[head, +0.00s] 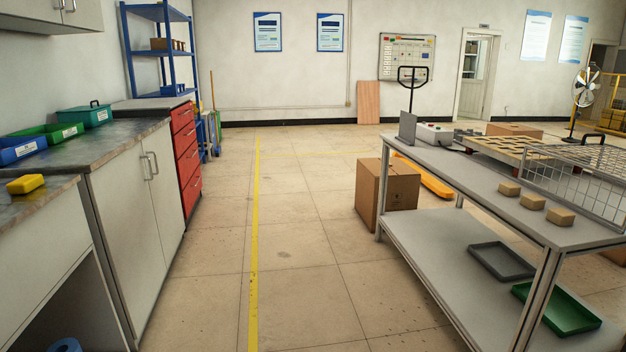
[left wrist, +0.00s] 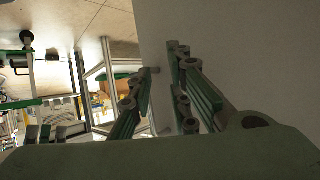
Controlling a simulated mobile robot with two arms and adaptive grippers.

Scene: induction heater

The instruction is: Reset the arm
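My left gripper (left wrist: 160,88) shows in the left wrist view, with dark green and grey linked fingers. A gap shows between the fingers, and nothing is held in it. A plain pale grey surface fills the view behind and to the right of the fingers; I cannot tell what it belongs to. Neither arm nor gripper shows in the head view. My right gripper is in neither view.
In the head view, a counter (head: 126,139) with bins stands left. A metal workbench (head: 455,190) on the right holds several tan blocks, a wire basket (head: 575,178) and a control box (head: 433,133). A carton (head: 387,187) stands beside it. The aisle between is clear.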

